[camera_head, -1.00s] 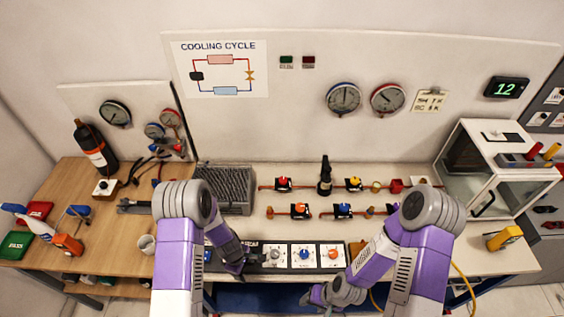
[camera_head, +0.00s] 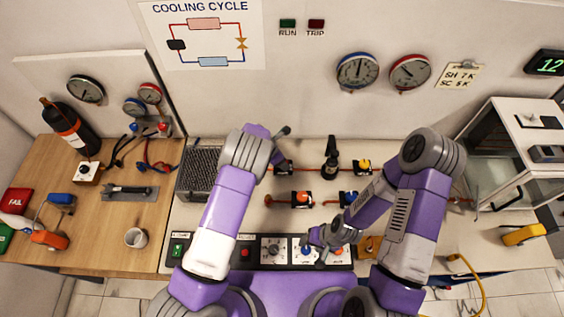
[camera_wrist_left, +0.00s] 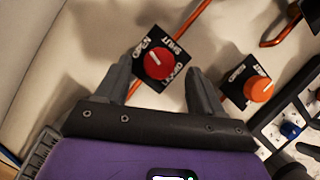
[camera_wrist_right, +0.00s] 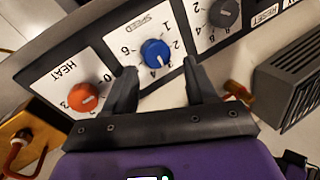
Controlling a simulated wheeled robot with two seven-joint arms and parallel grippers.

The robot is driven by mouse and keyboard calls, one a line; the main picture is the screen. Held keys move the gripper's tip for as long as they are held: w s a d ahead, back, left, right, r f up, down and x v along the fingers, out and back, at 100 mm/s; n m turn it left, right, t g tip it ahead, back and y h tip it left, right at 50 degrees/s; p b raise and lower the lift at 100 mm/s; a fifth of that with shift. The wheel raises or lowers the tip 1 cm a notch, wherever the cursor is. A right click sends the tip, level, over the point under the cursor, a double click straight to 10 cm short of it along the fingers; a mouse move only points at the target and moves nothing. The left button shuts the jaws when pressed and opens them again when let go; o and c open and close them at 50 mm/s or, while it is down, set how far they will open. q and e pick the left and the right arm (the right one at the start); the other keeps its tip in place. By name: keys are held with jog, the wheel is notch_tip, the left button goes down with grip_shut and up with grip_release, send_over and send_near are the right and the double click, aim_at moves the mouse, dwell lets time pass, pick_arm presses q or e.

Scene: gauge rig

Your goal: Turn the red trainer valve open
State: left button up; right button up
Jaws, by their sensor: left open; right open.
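The red trainer valve knob (camera_wrist_left: 158,63) sits on a black plate lettered OPEN, SHUT and LIQUID. It lies between the spread fingers of my left gripper (camera_wrist_left: 162,85), which is open and not seen to touch it. A pale pointer mark slants across the knob; I cannot tell exactly which word it points to. In the head view my left gripper (camera_head: 282,140) is over the bench's back valve row, and the red knob is mostly hidden there. My right gripper (camera_wrist_right: 160,85) is open, fingers either side of the blue SPEED knob (camera_wrist_right: 155,53) on the front panel.
An orange valve knob (camera_wrist_left: 260,89) stands close to the right of the red one, with copper pipes around. A black upright fitting (camera_head: 331,158) and a yellow-orange knob (camera_head: 363,164) are farther right in the row. An orange HEAT knob (camera_wrist_right: 83,99) is beside the blue knob.

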pick_arm(q)
jog(key=shift+b+x, duration=0.5)
jog(key=shift+x, duration=0.65)
jog(key=shift+w, duration=0.1)
